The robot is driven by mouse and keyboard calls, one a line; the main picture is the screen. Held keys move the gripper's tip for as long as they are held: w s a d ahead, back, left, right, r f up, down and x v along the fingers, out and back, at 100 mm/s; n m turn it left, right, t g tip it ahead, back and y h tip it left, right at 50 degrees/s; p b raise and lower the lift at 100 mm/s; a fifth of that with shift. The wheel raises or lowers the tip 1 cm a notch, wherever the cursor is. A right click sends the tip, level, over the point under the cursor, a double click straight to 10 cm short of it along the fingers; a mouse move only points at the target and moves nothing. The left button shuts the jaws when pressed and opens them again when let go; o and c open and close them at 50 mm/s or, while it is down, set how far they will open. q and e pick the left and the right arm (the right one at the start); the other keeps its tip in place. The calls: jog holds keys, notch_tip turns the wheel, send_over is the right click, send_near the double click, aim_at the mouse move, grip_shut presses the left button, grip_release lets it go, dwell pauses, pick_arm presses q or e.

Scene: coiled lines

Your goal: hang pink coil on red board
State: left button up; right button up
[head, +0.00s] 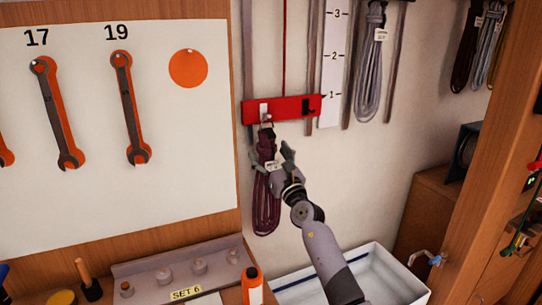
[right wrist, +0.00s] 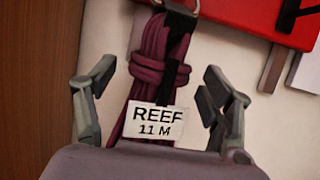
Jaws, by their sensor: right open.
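The coil (head: 266,208) is a dark maroon-pink bundle of line with a white tag reading "REEF 11 M" (right wrist: 156,122). It hangs below the left part of the red board (head: 285,109), with a metal ring at its top. In the right wrist view the coil (right wrist: 150,70) is upright, and the ring meets the lower edge of the red board (right wrist: 262,14). The hook behind the ring is not clear. My right gripper (head: 272,156) is open, its fingers on either side of the coil with gaps to both. My left gripper is out of view.
A grey coil (head: 370,75) hangs right of the numbered white scale (head: 333,65). A wooden-framed tool board (head: 205,130) stands at left. Below are an orange bottle (head: 252,287), a grey rack (head: 185,270) and a white bin (head: 392,272). A wooden post borders the right.

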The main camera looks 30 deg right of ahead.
jog(key=v, duration=1.2)
